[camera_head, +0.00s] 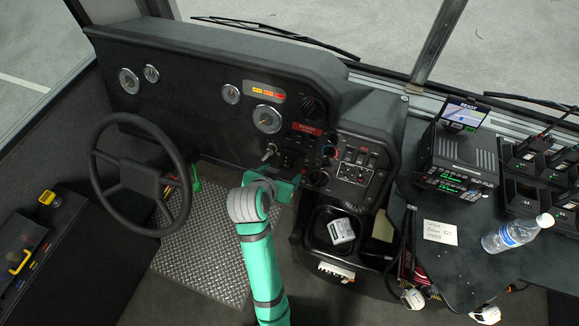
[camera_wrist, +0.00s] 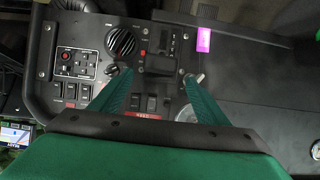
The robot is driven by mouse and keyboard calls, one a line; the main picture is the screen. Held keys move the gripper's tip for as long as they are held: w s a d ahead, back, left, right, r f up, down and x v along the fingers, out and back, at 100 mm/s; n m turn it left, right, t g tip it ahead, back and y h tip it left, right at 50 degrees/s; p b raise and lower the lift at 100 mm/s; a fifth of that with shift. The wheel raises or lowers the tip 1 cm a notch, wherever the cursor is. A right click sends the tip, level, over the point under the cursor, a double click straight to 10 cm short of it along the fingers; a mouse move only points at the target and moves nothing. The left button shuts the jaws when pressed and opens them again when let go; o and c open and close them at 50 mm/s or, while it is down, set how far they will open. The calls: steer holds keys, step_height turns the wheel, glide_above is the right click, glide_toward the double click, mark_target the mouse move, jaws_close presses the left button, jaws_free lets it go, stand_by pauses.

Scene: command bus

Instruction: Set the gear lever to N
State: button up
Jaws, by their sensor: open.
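A small lever with a pale metallic knob (camera_head: 269,151) juts from the dashboard right of the steering wheel. I take it for the gear lever, but I cannot read any position letter beside it. It also shows in the wrist view (camera_wrist: 196,79), right beside my right fingertip. My gripper (camera_wrist: 157,76) is open and empty over the dashboard switches, its fingers spread on either side of a small dark panel. The lever lies outside the gap; I cannot tell whether the fingertip touches it. In the head view, my gripper (camera_head: 284,180) is just below and right of the lever, its fingertips mostly unseen.
The steering wheel (camera_head: 141,176) stands to the left. A round gauge (camera_head: 267,119) and red sign (camera_head: 306,129) sit above the lever. Switches and a round vent crowd the right side. An open tray (camera_head: 312,238) holds a white object.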

mark_target(289, 170)
steer(key=x, duration=1)
